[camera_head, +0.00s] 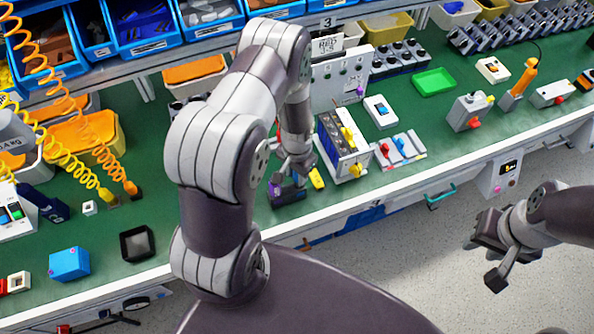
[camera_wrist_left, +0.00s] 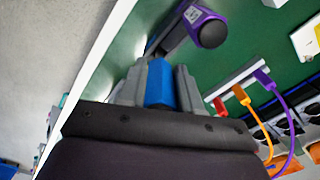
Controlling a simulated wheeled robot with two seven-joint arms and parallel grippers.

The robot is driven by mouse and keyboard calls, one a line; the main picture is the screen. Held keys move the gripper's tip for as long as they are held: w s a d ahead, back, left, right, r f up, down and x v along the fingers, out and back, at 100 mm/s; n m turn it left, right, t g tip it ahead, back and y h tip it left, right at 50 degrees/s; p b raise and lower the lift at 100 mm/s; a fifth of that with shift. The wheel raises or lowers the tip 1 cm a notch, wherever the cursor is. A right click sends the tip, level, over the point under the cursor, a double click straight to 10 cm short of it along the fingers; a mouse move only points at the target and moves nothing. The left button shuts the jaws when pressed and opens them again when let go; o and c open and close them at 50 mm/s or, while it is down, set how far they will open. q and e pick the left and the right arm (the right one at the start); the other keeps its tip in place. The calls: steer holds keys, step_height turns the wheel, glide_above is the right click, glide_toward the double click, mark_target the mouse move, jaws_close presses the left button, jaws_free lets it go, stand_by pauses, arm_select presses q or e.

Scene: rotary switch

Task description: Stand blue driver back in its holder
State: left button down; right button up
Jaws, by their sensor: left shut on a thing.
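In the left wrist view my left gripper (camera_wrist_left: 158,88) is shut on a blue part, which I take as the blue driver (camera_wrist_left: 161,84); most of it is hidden. In the head view the left gripper (camera_head: 291,172) is low over the bench near its front edge; the driver is not clear there. A dark piece with a purple end (camera_head: 274,189) is just below it; a purple piece with a dark round end (camera_wrist_left: 204,26) shows beyond the fingers. I cannot tell which piece is the holder. My right gripper (camera_head: 487,256) is open and empty, off the bench.
A yellow piece (camera_head: 316,179) lies just right of the left gripper. A panel box with yellow knobs (camera_head: 343,145) stands close on the right. A black tray (camera_head: 137,243) and a blue box (camera_head: 69,264) are to the left. The bench front edge is near.

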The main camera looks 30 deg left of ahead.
mark_target(297, 180)
arm_select(q)
steer(key=shift+f+b, duration=1.5)
steer(key=shift+f, duration=0.6)
steer(key=c, duration=0.7)
jaws_free()
steer(key=shift+r, duration=0.1)
step_height(297, 180, up, 13)
steer(key=shift+f+b, duration=0.2)
steer(key=shift+b, duration=0.55)
steer(key=s+d+r+n, duration=0.2)
steer(key=s+d+r, duration=0.2)
steer(key=s+r, duration=0.3)
steer(key=shift+s+d+n+t, duration=0.15)
steer(key=shift+s+n+t, duration=0.2)
steer(key=shift+s, duration=0.45)
